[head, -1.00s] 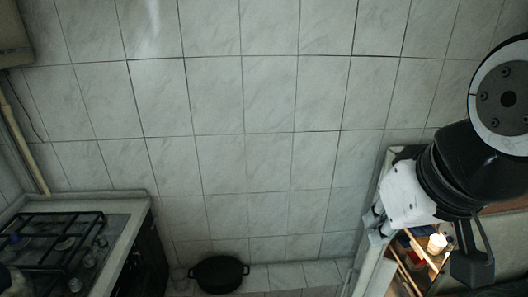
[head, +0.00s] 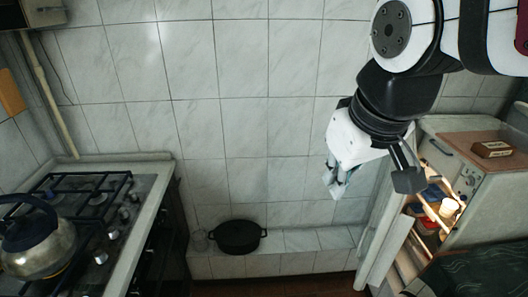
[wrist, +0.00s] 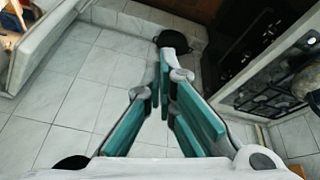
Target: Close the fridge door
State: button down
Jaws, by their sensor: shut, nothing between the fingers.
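The fridge (head: 470,195) stands at the right in the head view, its lit inside showing. Its white door (head: 385,240) stands open, seen nearly edge-on to the left of the lit shelves. In the wrist view the door (wrist: 42,48) shows at the upper left, with part of the lit inside beyond it. My gripper (head: 336,186) is to the left of the door's upper part in the head view, seemingly apart from it. In the wrist view my gripper's (wrist: 165,72) teal-padded fingers meet near their tips, shut and empty. My arm hides part of the fridge's top left.
A stove (head: 95,205) with a kettle (head: 38,240) stands at the left. A black pot (head: 238,237) sits on a low tiled ledge by the back wall. A small brown box (head: 491,149) lies on the fridge top. Open space lies between stove and door.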

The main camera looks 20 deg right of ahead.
jog(key=w+d+f+n+g+h+b, duration=0.1)
jog(key=w+d+f+g+b, duration=0.1)
jog(key=w+d+f+b, duration=0.35)
jog(key=w+d+f+n+g+h+b, duration=0.1)
jog(key=w+d+f+b, duration=0.2)
jog(key=w+f+b, duration=0.6)
jog(key=w+d+f+n+g+h+b, duration=0.15)
jog(key=w+d+f+b, duration=0.3)
jog(key=w+f, duration=0.5)
jog(key=w+d+f+n+g+b, duration=0.1)
jog(key=w+d+f+g+b, duration=0.15)
jog(key=d+f+b, duration=0.4)
jog(key=w+d+f+n+g+b, duration=0.1)
jog(key=w+d+f+b, duration=0.15)
jog(key=f, duration=0.75)
jog(key=n+g+h+b, duration=0.3)
jog(key=b, duration=1.3)
send_over(361, 245)
jog(key=s+a, duration=0.3)
jog(key=a, duration=0.1)
notch_tip(361, 245, down, 24)
jog(key=shift+w+d, duration=0.15)
jog(key=shift+d+r+m+y, duration=0.1)
jog(key=shift+m+y, duration=0.15)
